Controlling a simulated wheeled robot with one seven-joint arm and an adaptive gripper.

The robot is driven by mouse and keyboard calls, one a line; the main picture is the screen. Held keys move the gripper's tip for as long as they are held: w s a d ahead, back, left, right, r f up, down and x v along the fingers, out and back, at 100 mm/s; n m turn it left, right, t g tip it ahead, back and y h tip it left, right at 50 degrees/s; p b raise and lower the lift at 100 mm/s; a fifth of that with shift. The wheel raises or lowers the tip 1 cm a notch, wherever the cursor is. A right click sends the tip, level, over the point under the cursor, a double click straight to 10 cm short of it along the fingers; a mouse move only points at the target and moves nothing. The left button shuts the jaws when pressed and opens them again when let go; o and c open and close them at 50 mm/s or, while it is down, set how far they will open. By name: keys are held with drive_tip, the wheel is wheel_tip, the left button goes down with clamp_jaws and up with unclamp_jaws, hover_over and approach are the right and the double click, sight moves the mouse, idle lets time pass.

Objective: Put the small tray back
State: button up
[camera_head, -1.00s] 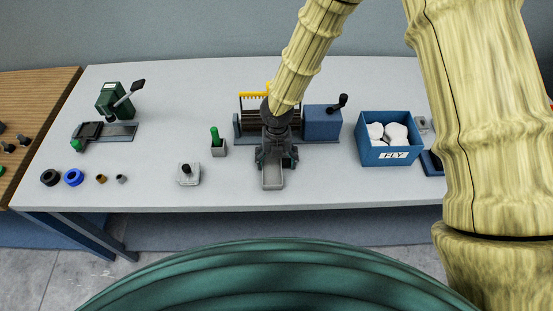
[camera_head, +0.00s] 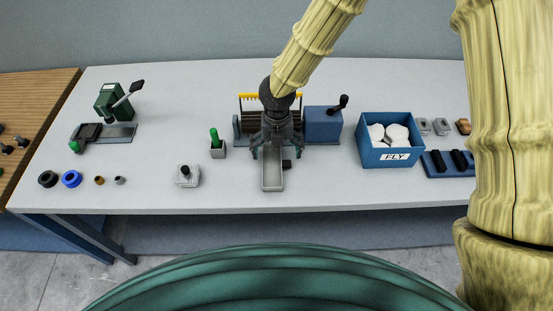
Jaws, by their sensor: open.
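The small tray (camera_head: 272,183) is a narrow grey metal trough. It sits at the front of the carding machine (camera_head: 323,121), its near end toward the table's front edge. My gripper (camera_head: 272,154) is above the tray's far part, with its fingers spread to either side and nothing seen between them. The machine has dark slatted rollers, a yellow toothed comb (camera_head: 252,96) and a blue box with a black crank. My gripper and arm hide the tray's far end and the machine's middle, so I cannot tell how they meet.
A small dark block (camera_head: 287,163) is just right of the tray. A green-handled tool stands in a grey holder (camera_head: 218,152) to the left, near a pale block with a black knob (camera_head: 187,177). The blue FLY bin (camera_head: 372,154) holds white rolls. The table front (camera_head: 330,188) is clear.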

wheel_tip(320, 180, up, 6)
drive_tip(key=b, duration=0.1)
drive_tip(key=shift+r, duration=0.2)
idle(0.5)
